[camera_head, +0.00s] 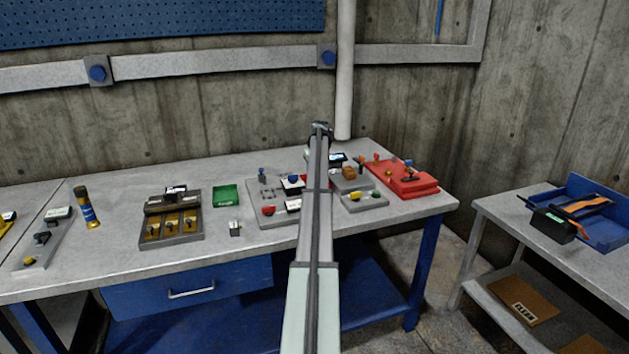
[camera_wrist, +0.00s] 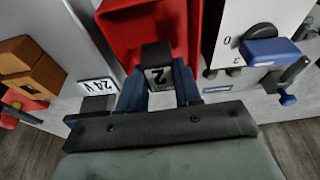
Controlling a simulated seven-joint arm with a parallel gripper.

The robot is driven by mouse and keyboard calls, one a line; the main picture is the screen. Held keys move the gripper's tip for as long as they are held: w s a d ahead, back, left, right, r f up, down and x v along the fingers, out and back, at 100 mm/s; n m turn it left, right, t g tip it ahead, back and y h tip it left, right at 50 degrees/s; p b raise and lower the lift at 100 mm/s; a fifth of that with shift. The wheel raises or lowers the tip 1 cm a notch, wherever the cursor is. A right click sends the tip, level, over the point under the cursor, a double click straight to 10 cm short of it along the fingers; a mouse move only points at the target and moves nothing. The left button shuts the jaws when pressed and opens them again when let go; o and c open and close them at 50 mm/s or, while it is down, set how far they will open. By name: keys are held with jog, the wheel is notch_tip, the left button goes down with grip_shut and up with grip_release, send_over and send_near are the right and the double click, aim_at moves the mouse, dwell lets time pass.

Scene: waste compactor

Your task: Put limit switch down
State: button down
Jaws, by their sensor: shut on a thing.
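In the wrist view, my gripper (camera_wrist: 158,92) has its two blue-grey fingers shut on a small dark block with a pale label reading "2", which I take as the limit switch (camera_wrist: 157,58). The switch lies in front of a red open-topped holder (camera_wrist: 116,40); I cannot tell whether it touches it. In the head view, my arm reaches over the workbench (camera_head: 265,172) towards its back, near the pole. The fingers and the held switch are hidden there behind my arm.
In the wrist view, an orange-brown block (camera_wrist: 30,68) is at the left and a white box with a blue knob (camera_wrist: 270,52) at the right. In the head view, a red tray (camera_head: 410,191), a green box (camera_head: 225,195) and a compartment tray (camera_head: 172,240) stand on the bench.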

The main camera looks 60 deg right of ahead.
jog(key=shift+f, duration=1.8)
jog(key=shift+f, duration=0.15)
jog(key=c, duration=0.8)
grip_release()
jog(key=v, duration=1.2)
jog(key=shift+r, duration=0.25)
